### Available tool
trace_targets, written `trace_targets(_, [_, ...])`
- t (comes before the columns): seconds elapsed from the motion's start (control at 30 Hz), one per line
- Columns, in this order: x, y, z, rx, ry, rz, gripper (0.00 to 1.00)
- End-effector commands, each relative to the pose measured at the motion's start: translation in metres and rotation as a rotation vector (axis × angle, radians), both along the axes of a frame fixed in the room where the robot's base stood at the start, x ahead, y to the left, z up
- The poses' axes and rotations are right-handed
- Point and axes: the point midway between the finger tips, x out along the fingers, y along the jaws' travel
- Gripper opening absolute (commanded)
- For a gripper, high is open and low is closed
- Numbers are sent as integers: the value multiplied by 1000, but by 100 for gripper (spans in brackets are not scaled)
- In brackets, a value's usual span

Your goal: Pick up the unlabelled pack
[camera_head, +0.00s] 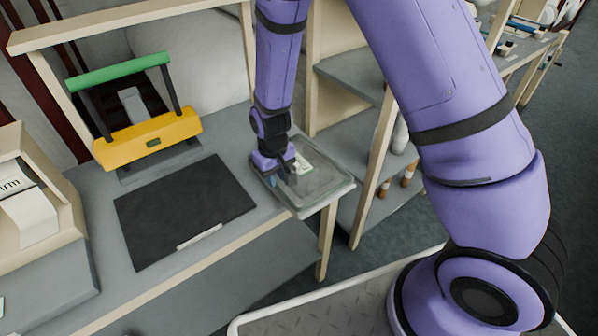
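My purple arm reaches down to a clear, shallow tray (325,192) at the right end of the grey counter. My gripper (287,173) points down inside the tray's outline, towards its left side. A small pale pack (303,163) with a greenish patch lies in the tray, just right of my gripper. My gripper partly covers that area, so I cannot tell whether the fingers touch or hold anything. The finger gap is too small to make out. I cannot tell which thing is the unlabelled pack.
A dark mat (185,208) with a pale strip lies left of the tray. Behind it stands a yellow and green device (148,138). A beige machine (32,205) with paper is at far left. Shelves (352,75) with wooden posts stand close right of the tray.

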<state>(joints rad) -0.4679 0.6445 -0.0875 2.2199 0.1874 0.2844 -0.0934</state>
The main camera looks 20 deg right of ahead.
Motion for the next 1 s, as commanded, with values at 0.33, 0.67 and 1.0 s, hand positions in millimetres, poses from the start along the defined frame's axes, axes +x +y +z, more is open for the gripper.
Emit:
trace_targets(0.33, [-1,-1,-32,0,-1,0,26])
trace_targets(0.67, [-1,-1,-32,0,-1,1,0])
trace_targets(1.0, [0,-1,-31,0,-1,0,0])
